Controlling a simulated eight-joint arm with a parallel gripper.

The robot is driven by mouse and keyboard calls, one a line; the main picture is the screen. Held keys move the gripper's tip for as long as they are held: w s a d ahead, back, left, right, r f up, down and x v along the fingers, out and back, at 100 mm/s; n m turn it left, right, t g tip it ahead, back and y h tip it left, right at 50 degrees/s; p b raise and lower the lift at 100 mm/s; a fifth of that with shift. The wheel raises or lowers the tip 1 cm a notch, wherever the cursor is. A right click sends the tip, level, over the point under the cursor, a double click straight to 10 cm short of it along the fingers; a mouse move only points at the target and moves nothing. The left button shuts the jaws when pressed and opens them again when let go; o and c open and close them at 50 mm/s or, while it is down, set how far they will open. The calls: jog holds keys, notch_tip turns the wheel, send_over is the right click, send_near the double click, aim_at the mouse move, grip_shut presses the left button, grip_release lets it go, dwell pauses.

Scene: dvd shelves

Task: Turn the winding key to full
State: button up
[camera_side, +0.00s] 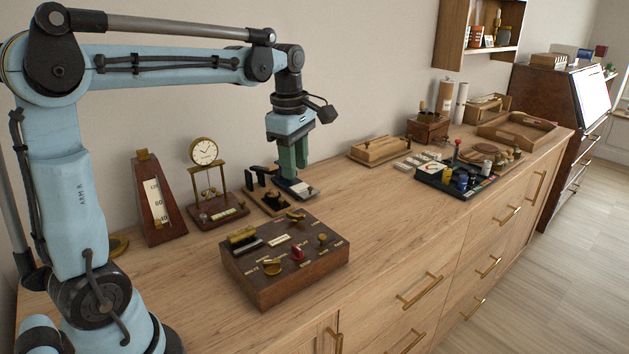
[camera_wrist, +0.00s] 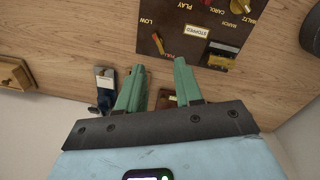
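A dark wooden control box (camera_side: 290,280) sits on the sideboard; the wrist view shows part of its top (camera_wrist: 168,22). A brass winged piece at its back right, probably the winding key (camera_side: 297,214), also shows in the wrist view (camera_wrist: 157,42). It lies between the word LOW and a red mark too small to read surely; its exact setting is unclear. My gripper (camera_side: 297,174) is above and behind the box, apart from the key. In the wrist view its green fingers (camera_wrist: 160,65) are spread with nothing between them.
The box also carries a brass cylinder (camera_side: 242,236), a red knob (camera_side: 297,254) and brass knobs (camera_side: 273,267). A clock (camera_side: 204,152) and a metronome-like case (camera_side: 159,205) stand left of my gripper. Small dark items lie beneath it. Bare wood lies right of the box.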

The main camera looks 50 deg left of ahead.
aim_at(295, 216)
jog(key=f+n, duration=0.1)
jog(key=f, duration=0.3)
jog(key=a+f+n, duration=0.1)
jog(key=f, duration=0.3)
jog(key=w+f+n, duration=0.1)
jog(key=f, duration=0.3)
jog(key=shift+a+f+g, duration=0.15)
jog(key=shift+a+g, duration=0.2)
jog(key=shift+g, duration=0.05)
grip_shut()
